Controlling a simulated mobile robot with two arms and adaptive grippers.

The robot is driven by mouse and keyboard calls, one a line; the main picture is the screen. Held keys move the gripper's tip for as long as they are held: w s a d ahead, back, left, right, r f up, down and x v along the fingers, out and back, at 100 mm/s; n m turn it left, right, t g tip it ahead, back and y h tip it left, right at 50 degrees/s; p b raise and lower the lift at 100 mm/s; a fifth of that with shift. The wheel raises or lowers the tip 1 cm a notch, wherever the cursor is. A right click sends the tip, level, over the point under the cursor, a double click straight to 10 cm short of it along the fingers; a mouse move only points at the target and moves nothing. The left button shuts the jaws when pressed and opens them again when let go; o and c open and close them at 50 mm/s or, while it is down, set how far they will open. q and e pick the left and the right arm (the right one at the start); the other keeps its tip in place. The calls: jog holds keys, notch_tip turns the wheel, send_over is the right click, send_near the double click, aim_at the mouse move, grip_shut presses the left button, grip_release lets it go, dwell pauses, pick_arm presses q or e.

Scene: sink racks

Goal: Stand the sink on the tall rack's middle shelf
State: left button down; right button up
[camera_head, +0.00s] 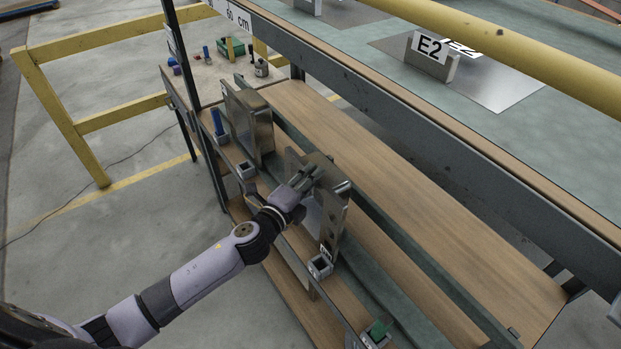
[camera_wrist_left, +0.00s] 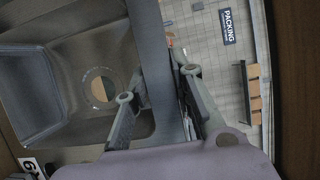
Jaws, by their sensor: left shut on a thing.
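A grey metal sink (camera_head: 333,212) stands on its side on a wooden shelf of the tall rack (camera_head: 410,220). My left gripper (camera_head: 305,180) is at its upper edge, shut on the rim. In the left wrist view, the fingers (camera_wrist_left: 160,95) straddle the rim, and the basin of the sink (camera_wrist_left: 60,85) with its round drain hole fills the left side. A second metal sink (camera_head: 252,120) stands upright farther back on the same rack. Whether the held sink's lower edge touches the shelf cannot be told. My right gripper is not in view.
Small grey holders (camera_head: 320,266) line the shelf's front edge, one with a green piece (camera_head: 378,329). A thick rack beam (camera_head: 440,130) runs above the shelf at right. A yellow railing (camera_head: 95,110) stands at left. Bare wood shows right of the sinks.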

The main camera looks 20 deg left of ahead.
pick_arm(q)
jog(key=c, duration=1.8)
grip_release()
jog(key=shift+s+d+f, duration=0.1)
jog(key=shift+s+f, duration=0.05)
jog(key=shift+f, duration=0.35)
jog(key=o, duration=0.5)
jog(key=shift+w, duration=0.3)
jog(key=shift+r, duration=0.1)
jog(key=shift+s, duration=0.15)
jog(key=v, duration=1.2)
